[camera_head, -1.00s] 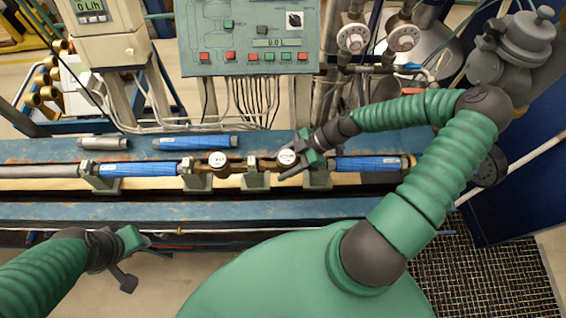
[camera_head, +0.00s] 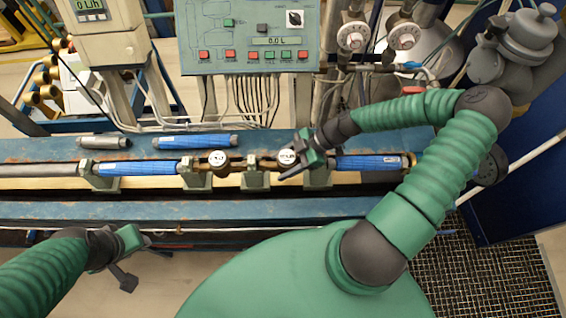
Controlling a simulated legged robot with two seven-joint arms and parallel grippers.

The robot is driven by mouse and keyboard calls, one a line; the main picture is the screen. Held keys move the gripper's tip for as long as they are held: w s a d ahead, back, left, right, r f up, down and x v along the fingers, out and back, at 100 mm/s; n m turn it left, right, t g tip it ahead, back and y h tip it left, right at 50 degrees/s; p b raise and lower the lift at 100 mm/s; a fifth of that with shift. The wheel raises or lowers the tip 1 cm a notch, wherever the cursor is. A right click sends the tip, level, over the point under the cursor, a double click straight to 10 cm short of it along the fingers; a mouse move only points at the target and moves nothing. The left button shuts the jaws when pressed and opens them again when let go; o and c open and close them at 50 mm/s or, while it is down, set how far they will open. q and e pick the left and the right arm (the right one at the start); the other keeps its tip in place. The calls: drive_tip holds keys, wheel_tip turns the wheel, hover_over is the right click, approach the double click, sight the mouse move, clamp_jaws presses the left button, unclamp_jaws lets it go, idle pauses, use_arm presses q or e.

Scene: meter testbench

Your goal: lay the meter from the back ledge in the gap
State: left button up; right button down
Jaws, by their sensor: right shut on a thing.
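My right gripper (camera_head: 299,169) is shut on a brass meter with a white round dial (camera_head: 286,157). This meter is in the pipe row, between the middle support (camera_head: 256,180) and the right support (camera_head: 317,178). The gripper partly hides its right side, so I cannot tell whether it rests fully on the supports. A second meter (camera_head: 218,159) sits in the row to its left. My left gripper (camera_head: 132,262) is apart from everything, low on the left in front of the bench, its fingers spread and empty.
Blue pipes lie in the row at left (camera_head: 140,168) and right (camera_head: 368,163). On the back ledge (camera_head: 50,150) lie a grey pipe piece (camera_head: 103,142) and a blue pipe (camera_head: 194,141). A control panel (camera_head: 250,40) stands behind. The front blue rail (camera_head: 200,210) is clear.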

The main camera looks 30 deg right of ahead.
drive_tip(key=shift+c, duration=2.1)
unclamp_jaws()
wheel_tip(320, 180, up, 11)
drive_tip(key=p, duration=0.9)
drive_tip(key=shift+f, duration=0.25)
